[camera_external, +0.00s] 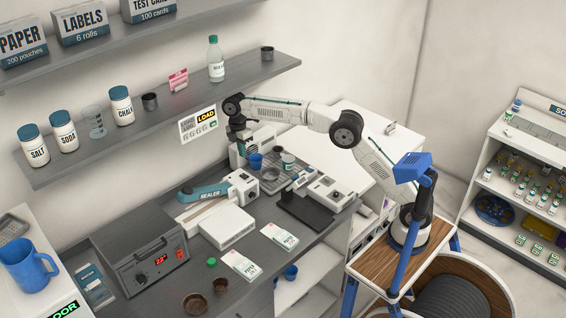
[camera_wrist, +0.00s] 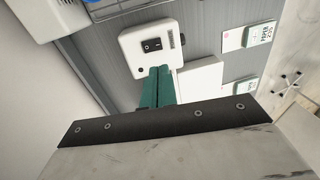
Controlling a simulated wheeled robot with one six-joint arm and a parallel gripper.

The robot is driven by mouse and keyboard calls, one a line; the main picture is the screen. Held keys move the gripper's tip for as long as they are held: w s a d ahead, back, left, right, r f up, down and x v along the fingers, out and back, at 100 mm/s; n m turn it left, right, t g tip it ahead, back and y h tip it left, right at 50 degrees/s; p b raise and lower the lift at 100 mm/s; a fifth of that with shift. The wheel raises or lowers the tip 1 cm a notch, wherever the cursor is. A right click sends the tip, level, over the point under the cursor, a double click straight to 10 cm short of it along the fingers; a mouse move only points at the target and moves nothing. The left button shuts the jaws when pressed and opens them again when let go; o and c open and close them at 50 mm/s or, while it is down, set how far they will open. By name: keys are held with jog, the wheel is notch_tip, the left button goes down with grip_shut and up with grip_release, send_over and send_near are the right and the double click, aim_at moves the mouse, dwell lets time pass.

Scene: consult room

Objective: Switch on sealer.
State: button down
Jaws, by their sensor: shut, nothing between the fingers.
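The sealer (camera_external: 205,192) lies on the grey bench, with a teal arm and a white box (camera_external: 242,187) at its right end. I cannot tell the switch's position. My gripper (camera_external: 238,126) is above and behind the white box, apart from it, below the shelf. A dark strip with screws and a pale surface fill the lower wrist view.
A control box with a red display (camera_external: 145,258) stands at the front left. Paper packets (camera_external: 279,236) and a white block (camera_external: 226,227) lie in front of the sealer. A shelf (camera_external: 150,125) with bottles and jars runs above.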

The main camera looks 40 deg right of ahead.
aim_at(246, 177)
jog(key=shift+f, duration=0.15)
jog(key=f, duration=0.6)
jog(key=s+f, duration=0.1)
jog(key=f, duration=0.2)
jog(key=shift+f, duration=0.4)
jog(key=shift+s+f, duration=0.2)
jog(key=shift+f, duration=0.1)
jog(key=shift+w, duration=0.15)
jog(key=shift+w+r, duration=0.25)
jog(key=shift+w, duration=0.45)
